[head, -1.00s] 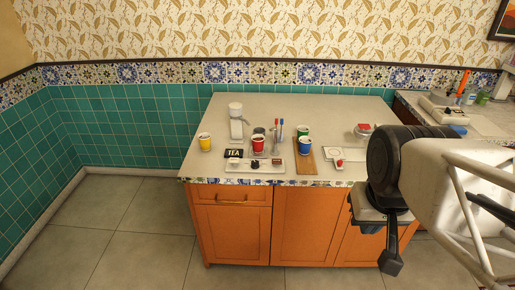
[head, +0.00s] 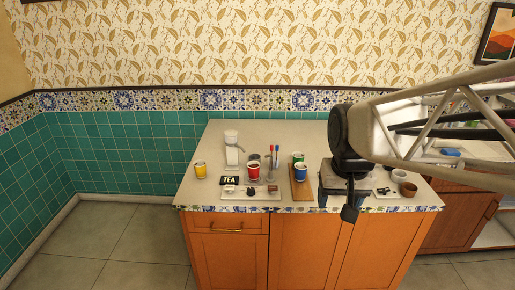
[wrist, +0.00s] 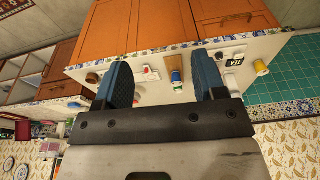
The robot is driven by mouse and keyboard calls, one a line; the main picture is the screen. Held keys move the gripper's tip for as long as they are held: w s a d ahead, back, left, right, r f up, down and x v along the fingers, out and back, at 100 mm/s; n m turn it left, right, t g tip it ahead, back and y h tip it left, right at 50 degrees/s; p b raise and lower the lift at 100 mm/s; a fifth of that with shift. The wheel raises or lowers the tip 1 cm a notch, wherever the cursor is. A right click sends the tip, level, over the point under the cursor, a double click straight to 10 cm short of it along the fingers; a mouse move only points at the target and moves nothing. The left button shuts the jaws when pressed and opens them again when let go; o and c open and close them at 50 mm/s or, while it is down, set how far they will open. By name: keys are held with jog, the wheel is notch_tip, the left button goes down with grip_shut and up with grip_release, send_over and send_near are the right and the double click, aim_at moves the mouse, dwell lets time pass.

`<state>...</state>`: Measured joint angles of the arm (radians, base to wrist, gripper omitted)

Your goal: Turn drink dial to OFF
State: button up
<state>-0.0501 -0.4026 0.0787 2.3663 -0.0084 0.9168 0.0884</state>
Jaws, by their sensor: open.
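A pale tray (head: 289,204) lies near the counter's front edge. A small dark knob-like piece (head: 250,191) sits on it, perhaps the drink dial; its setting is too small to read. A white plate with a red piece (wrist: 151,73) shows between my fingers in the wrist view; it is hidden behind my arm in the head view. I cannot tell which of the two is the dial. My gripper (wrist: 163,82) is open and empty, with blue fingers apart. In the head view it hangs over the counter's front right part, right of the tray.
A yellow cup (head: 200,171), a red cup (head: 253,173) and a blue cup (head: 301,173) stand on the counter (head: 205,142). A black TEA sign (head: 230,181) and a white dispenser (head: 232,150) are at left. A brown bowl (head: 408,189) is at right.

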jog(key=w+a+f, duration=0.2)
jog(key=w+a, duration=0.2)
jog(key=w, duration=0.9)
jog(key=g, duration=0.2)
send_over(251, 189)
jog(key=shift+m, duration=0.3)
notch_tip(251, 189, down, 22)
jog(key=shift+d+r, duration=0.1)
jog(key=shift+r, duration=0.1)
jog(key=shift+w+f, duration=0.1)
jog(key=shift+f, duration=0.1)
jog(key=shift+f, duration=0.15)
jog(key=shift+f, duration=3.75)
jog(key=c, duration=0.9)
